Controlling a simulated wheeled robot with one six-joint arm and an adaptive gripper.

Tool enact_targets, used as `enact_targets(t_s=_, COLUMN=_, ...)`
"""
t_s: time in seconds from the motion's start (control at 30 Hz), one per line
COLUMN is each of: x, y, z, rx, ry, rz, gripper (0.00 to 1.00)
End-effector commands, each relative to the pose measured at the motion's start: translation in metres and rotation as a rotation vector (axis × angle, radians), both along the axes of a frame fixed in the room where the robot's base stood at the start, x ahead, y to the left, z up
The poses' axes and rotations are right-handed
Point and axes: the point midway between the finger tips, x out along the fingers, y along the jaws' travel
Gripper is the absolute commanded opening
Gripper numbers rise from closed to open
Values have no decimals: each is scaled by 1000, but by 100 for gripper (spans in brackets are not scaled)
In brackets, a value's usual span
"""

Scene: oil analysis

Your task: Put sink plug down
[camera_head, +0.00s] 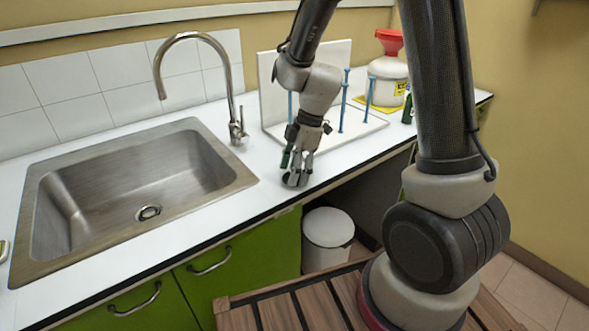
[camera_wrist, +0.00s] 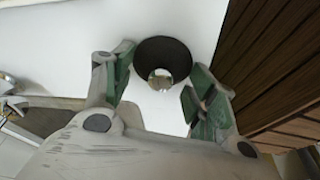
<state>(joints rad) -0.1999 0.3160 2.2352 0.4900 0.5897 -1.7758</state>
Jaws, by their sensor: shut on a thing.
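The sink plug is a round black disc with a shiny knob in its middle, seen in the wrist view (camera_wrist: 178,50). My gripper (camera_wrist: 160,77) has its green-padded fingers on either side of the plug and is shut on it. In the head view, my gripper (camera_head: 296,176) points down at the white counter (camera_head: 272,165), right of the sink, close to the front edge. The dark plug shows low between the fingers there. I cannot tell whether its underside touches the counter.
The steel sink (camera_head: 135,180) with its drain (camera_head: 148,212) lies to the left, with a tall curved faucet (camera_head: 236,100) behind. A white rack (camera_head: 340,130) with blue pegs stands just behind my gripper.

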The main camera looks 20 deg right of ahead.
Motion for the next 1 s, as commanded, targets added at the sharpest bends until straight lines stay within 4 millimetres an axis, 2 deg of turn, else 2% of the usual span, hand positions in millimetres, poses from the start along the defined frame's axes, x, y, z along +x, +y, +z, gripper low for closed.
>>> enact_targets(t_s=0.23, x=0, y=0, z=-2, rx=0, ry=1, rz=0, gripper=33)
enact_targets(t_s=0.27, x=0, y=0, z=-2, rx=0, ry=0, rz=0, gripper=63)
enact_targets(t_s=0.37, x=0, y=0, z=-2, rx=0, ry=0, rz=0, gripper=79)
enact_targets(t_s=0.77, x=0, y=0, z=3, rx=1, ry=-2, rz=0, gripper=79)
enact_targets(t_s=0.87, x=1, y=-4, z=16, rx=1, ry=-4, rz=0, gripper=79)
enact_targets(t_s=1.0, x=1, y=-12, z=46, rx=2, ry=-6, rz=-2, gripper=79)
